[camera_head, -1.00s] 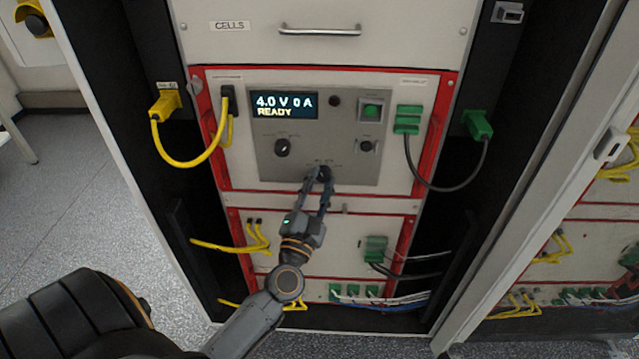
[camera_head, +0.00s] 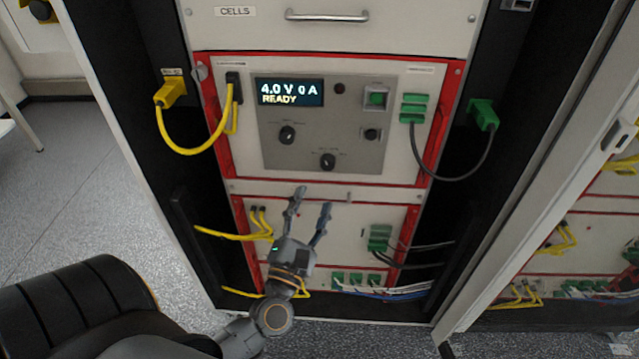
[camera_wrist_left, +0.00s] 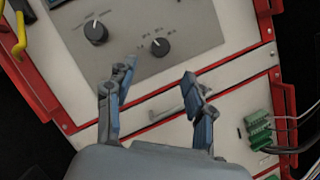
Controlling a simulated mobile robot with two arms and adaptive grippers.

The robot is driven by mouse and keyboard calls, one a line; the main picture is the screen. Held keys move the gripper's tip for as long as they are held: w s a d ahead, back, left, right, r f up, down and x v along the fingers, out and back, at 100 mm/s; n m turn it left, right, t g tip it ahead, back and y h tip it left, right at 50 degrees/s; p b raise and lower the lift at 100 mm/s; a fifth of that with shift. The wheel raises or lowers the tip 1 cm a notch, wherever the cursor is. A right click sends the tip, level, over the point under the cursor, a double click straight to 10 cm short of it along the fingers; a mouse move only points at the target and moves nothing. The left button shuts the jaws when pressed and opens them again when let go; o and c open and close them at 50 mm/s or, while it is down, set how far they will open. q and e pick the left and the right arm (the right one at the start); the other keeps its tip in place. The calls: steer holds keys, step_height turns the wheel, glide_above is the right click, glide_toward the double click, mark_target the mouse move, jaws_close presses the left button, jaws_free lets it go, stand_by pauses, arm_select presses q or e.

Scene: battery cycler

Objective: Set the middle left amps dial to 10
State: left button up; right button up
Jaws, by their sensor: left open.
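Two black dials sit on the grey control panel (camera_head: 350,160) of the red-framed unit. The upper left dial (camera_head: 287,135) also shows in the left wrist view (camera_wrist_left: 96,32). The lower right dial (camera_head: 328,161) also shows in the left wrist view (camera_wrist_left: 160,46). Their small scale labels are too small to read surely. The display (camera_head: 290,92) reads 4.0 V 0 A, READY. My left gripper (camera_head: 311,196) is open and empty, below the lower dial and apart from it. In the left wrist view its fingers (camera_wrist_left: 160,78) stand wide apart. My right gripper is not in view.
A green button (camera_head: 376,99) is at the panel's upper right. Yellow cables (camera_head: 190,148) loop at the left, and a black cable (camera_head: 455,184) hangs from green connectors at the right. A drawer handle (camera_head: 327,17) is above. The cabinet door (camera_head: 560,180) stands at the right.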

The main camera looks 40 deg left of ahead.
arm_select(q)
steer(key=v, duration=0.3)
steer(key=shift+s+d+f, duration=0.1)
steer(key=shift+s+d, duration=0.05)
steer(key=shift+s, duration=0.2)
